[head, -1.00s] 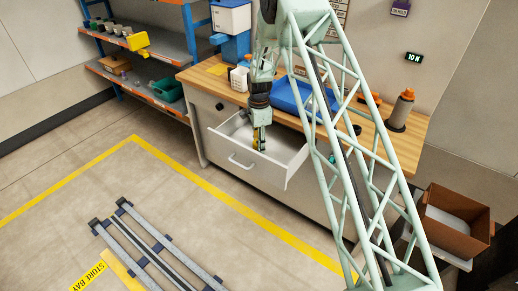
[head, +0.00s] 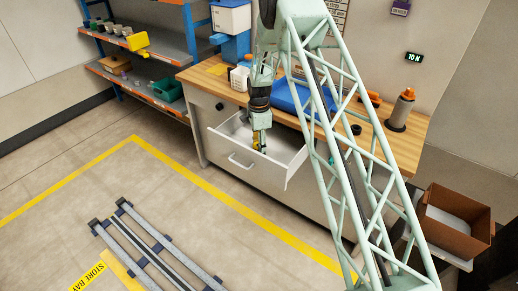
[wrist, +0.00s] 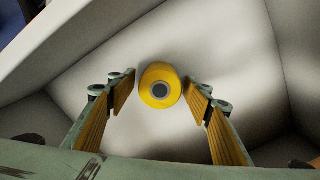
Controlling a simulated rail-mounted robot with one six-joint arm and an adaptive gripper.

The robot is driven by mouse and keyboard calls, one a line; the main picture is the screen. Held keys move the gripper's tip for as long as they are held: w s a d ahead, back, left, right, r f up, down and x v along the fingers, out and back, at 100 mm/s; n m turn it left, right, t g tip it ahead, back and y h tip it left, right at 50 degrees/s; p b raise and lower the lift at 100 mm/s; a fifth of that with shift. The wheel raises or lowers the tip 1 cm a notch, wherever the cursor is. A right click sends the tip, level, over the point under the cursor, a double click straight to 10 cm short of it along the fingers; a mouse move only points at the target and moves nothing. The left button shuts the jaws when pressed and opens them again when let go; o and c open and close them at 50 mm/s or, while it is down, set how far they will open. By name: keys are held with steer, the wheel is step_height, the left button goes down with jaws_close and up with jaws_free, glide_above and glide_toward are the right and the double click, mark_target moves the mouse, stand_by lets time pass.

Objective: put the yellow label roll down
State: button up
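The yellow label roll (wrist: 160,86) lies inside the open white drawer (wrist: 240,70), its dark core hole facing the wrist camera. In the wrist view my gripper (wrist: 160,86) is open, with one finger on each side of the roll and a small gap at both fingertips. In the head view my gripper (head: 259,146) points down into the drawer (head: 285,158), which is pulled out of the workbench. Only a little yellow shows at the fingertips there.
The drawer's walls and front stand close around my gripper. A shelf rack (head: 150,80) stands at left. A brown box (head: 455,222) is at right.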

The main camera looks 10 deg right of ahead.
steer(key=shift+r, duration=0.15)
step_height(320, 180, up, 12)
steer(key=p, duration=0.1)
steer(key=shift+p, duration=0.3)
stand_by(0.5)
stand_by(0.8)
